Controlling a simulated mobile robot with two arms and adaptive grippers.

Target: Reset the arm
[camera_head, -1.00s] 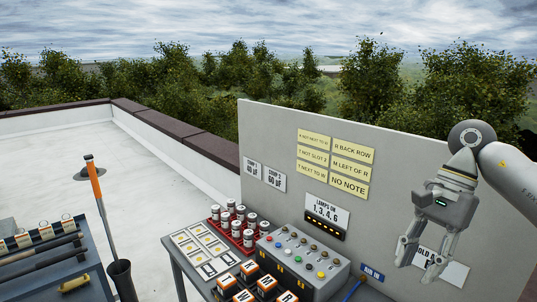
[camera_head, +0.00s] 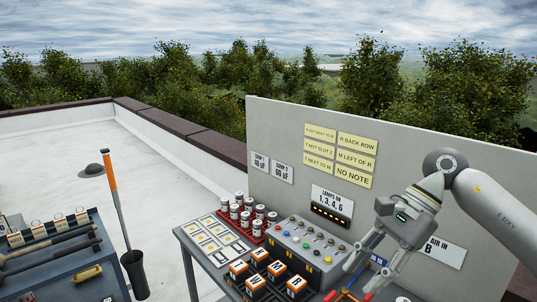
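My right arm (camera_head: 495,207) comes in from the right edge. My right gripper (camera_head: 361,277) points down and to the left, in front of the grey panel (camera_head: 265,135), near the right end of the work table. Its two fingers are apart and I see nothing between them. A blue hose and an orange-red piece show close to its fingertips; whether they touch the fingers I cannot tell. My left arm and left gripper are not in view.
A grey box with buttons (camera_head: 318,252), orange-black lettered blocks (camera_head: 256,286), a red rack of white canisters (camera_head: 247,229) and a card grid (camera_head: 214,240) crowd the table. A tool cart (camera_head: 60,266) and a black bin (camera_head: 134,272) stand left. Open roof floor lies behind.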

